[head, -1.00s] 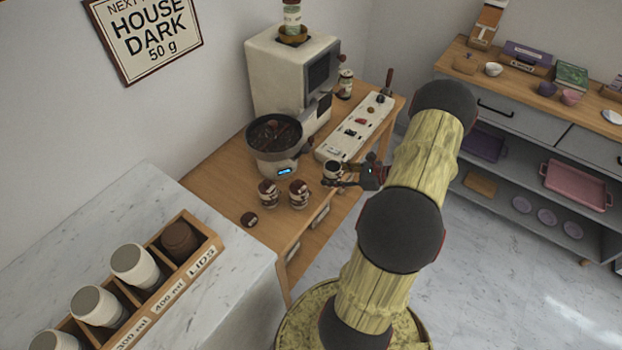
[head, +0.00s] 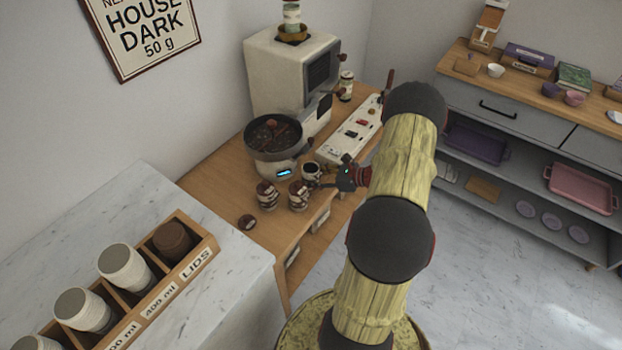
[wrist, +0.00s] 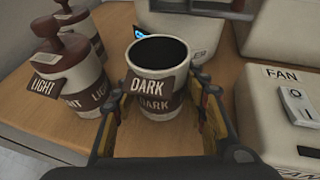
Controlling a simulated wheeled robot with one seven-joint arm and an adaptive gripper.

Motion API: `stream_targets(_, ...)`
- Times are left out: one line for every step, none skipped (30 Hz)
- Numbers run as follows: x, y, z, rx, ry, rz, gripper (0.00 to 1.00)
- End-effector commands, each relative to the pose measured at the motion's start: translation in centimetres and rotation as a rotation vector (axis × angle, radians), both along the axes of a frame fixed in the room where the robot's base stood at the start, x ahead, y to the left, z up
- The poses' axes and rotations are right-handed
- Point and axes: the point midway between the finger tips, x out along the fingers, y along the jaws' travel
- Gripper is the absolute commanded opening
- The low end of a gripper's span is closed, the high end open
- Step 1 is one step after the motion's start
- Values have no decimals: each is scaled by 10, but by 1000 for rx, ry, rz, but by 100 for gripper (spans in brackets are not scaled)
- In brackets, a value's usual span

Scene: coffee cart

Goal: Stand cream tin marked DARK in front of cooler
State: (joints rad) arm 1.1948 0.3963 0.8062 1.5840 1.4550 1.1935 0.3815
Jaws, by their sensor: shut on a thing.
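The cream tin marked DARK (wrist: 152,105) has brown bands and an open top with a dark inside. It stands upright between the fingers of my gripper (wrist: 160,112), which is shut on it. In the head view the tin (head: 309,171) is just right of and in front of the cooler (head: 274,152), a round pan of dark beans with a blue display. My gripper (head: 326,184) reaches it from the right. I cannot tell whether the tin's base touches the wooden counter. The cooler's pale base (wrist: 196,40) shows behind the tin in the wrist view.
Two lidded tins (head: 267,195) (head: 299,194), at least one marked LIGHT (wrist: 75,70), stand close left of the held tin. A white switch panel (head: 347,134) with a FAN switch (wrist: 296,104) is on the right.

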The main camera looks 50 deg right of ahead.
Motion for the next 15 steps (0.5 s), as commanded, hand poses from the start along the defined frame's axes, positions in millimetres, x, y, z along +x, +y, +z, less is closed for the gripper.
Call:
stream_targets(0, 0, 1, -1, -1, 0, 7)
stream_targets(0, 0, 0, 0, -1, 0, 7)
stream_targets(0, 0, -1, 0, -1, 0, 7)
stream_targets(0, 0, -2, 0, -1, 0, 7)
stream_targets(0, 0, -3, 0, -1, 0, 7)
stream_targets(0, 0, -3, 0, 0, 1, 45)
stream_targets(0, 0, -3, 0, 0, 1, 47)
stream_targets(0, 0, -3, 0, 0, 1, 48)
stream_targets(0, 0, -3, 0, 0, 1, 51)
stream_targets(0, 0, -3, 0, 0, 1, 52)
stream_targets(0, 0, -3, 0, 0, 1, 54)
stream_targets(0, 0, -3, 0, 0, 1, 56)
stream_targets(0, 0, -3, 0, 0, 1, 58)
stream_targets(0, 0, -3, 0, 0, 1, 60)
stream_targets(0, 0, -3, 0, 0, 1, 61)
